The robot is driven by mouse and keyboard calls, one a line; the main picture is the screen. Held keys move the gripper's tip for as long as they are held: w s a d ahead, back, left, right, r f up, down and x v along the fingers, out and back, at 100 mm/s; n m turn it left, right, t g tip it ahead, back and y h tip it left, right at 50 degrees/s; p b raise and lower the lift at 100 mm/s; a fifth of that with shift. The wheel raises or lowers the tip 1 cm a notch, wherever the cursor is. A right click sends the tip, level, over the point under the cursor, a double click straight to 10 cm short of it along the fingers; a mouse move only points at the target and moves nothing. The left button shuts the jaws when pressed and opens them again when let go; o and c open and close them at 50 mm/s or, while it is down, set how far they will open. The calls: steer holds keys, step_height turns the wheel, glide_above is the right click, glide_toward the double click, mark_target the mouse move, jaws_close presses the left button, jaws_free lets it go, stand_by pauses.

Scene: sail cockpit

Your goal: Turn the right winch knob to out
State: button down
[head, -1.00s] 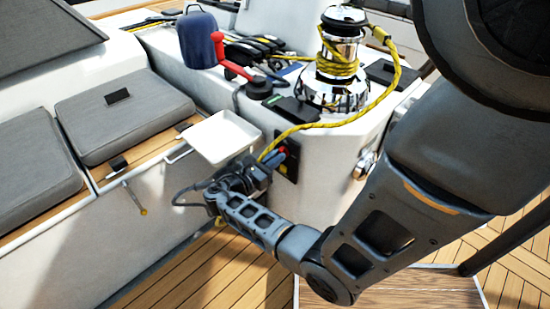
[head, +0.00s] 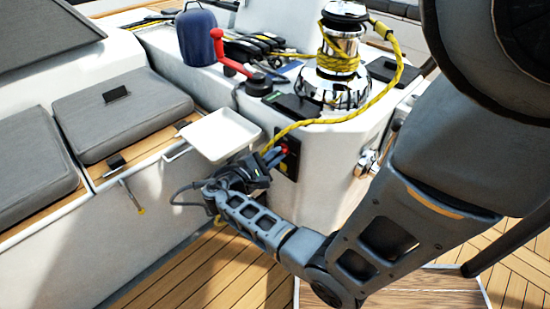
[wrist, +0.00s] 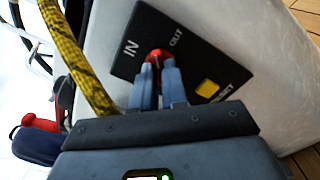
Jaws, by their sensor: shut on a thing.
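The winch control panel (wrist: 165,75) is a black plate on the white coaming, lettered IN, OUT and RESET in the wrist view. It also shows below the winch in the head view (head: 291,165). The red knob (wrist: 156,55) sits on the plate between the words IN and OUT. My gripper (wrist: 158,72) is shut on the knob, with a blue-grey finger on either side. In the head view the gripper (head: 276,154) reaches the panel from the left, and a bit of red knob (head: 285,149) shows. The fingers hide much of the knob, and I cannot tell its setting.
A chrome winch (head: 338,60) with yellow rope (head: 330,121) stands above the panel; the rope passes close to my gripper. A white tray (head: 222,135) juts out just left of it. A red handle (head: 228,55) and blue bag (head: 197,37) are behind. Teak floor lies below.

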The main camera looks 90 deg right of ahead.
steer(key=m+b, duration=0.2)
steer(key=m, duration=0.2)
steer(key=shift+f+m, duration=0.15)
steer(key=shift+m, duration=0.15)
steer(key=shift+m+b, duration=0.9)
steer(key=shift+m, duration=0.7)
steer(key=c, duration=1.2)
jaws_free()
steer(key=shift+o, duration=0.2)
steer(key=shift+a, duration=0.1)
steer(key=v, duration=0.7)
steer(key=shift+w+a, duration=0.2)
steer(key=shift+w, duration=0.05)
